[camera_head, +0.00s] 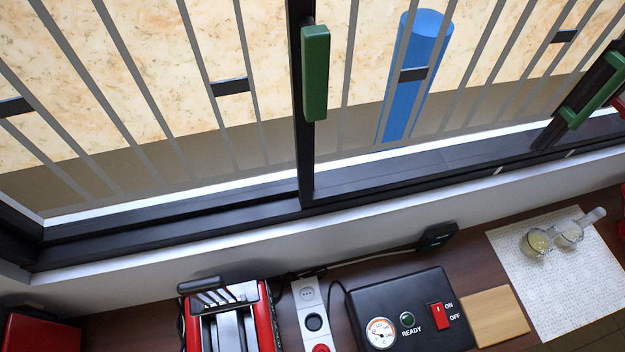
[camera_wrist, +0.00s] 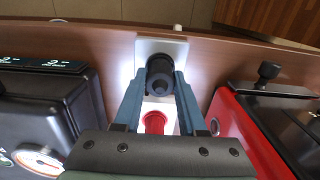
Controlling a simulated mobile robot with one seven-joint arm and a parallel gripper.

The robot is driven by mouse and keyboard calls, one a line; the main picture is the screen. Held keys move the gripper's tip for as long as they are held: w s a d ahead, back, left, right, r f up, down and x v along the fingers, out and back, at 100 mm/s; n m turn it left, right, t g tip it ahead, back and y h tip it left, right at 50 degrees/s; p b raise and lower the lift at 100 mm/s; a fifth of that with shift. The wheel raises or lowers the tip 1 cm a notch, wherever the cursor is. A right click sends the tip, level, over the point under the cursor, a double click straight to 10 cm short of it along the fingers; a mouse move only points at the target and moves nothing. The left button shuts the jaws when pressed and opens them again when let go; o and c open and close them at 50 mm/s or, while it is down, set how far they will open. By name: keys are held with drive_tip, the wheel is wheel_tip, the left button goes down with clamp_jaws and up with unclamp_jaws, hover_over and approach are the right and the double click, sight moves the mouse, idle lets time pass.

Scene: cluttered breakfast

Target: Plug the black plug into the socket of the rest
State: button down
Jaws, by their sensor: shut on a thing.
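In the wrist view my gripper (camera_wrist: 161,84) is shut on the black plug (camera_wrist: 160,72), one blue-grey finger on each side. The plug is over the white rest (camera_wrist: 148,46). I cannot tell whether it touches the rest or stands above it. A red round part (camera_wrist: 155,122) sits on the rest below the plug in the picture. My gripper is outside the head view.
The red toaster (camera_head: 266,318) stands close left of the rest in the head view. The black box with gauge and switch (camera_head: 430,285) stands close right. Dark cables run behind. A wooden board (camera_head: 497,316) and glasses (camera_head: 537,242) are farther right. The window wall is behind.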

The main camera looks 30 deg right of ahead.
drive_tip(key=shift+f, duration=0.35)
drive_tip(key=shift+c, duration=2)
unclamp_jaws()
drive_tip(key=shift+c, duration=1.4)
drive_tip(key=shift+r, duration=0.1)
wheel_tip(320, 180, up, 7)
drive_tip(key=p, duration=0.7)
